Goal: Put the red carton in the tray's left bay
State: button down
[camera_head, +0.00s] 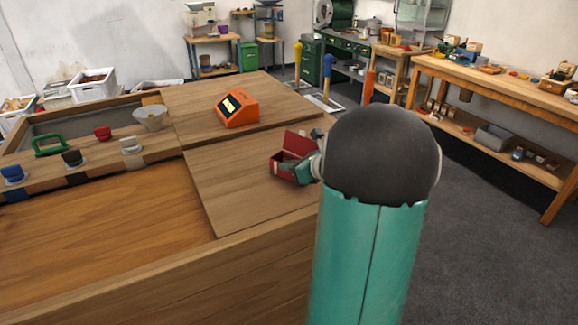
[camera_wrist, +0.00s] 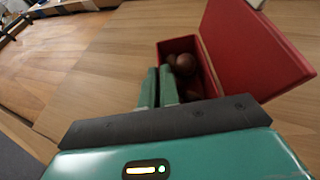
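The red carton (camera_head: 281,164) stands on the right part of the wooden bench top, with its lid swung open. In the wrist view, the carton (camera_wrist: 201,58) is open, holds several brown chestnuts (camera_wrist: 184,64), and its lid (camera_wrist: 250,45) leans out to the right. My gripper (camera_wrist: 160,72) has its two green fingers close together at the carton's left wall, seemingly one on each side of it. In the head view, my gripper (camera_head: 300,170) is at the carton and partly hidden by my arm. I cannot make out a tray with bays.
An orange device with a screen (camera_head: 237,108) stands behind the carton. Left of it are a pale funnel (camera_head: 150,118), a red cup (camera_head: 102,133), a green handle (camera_head: 50,144) and other small cups. The bench's left front is clear. A side bench (camera_head: 500,80) stands right.

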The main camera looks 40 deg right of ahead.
jog(key=c, duration=1.6)
grip_release()
jog(key=shift+f, duration=0.1)
jog(key=shift+c, duration=0.2)
jog(key=shift+s+r, duration=0.3)
jog(key=a+v, duration=0.1)
jog(key=v, duration=1)
jog(key=shift+d, duration=0.5)
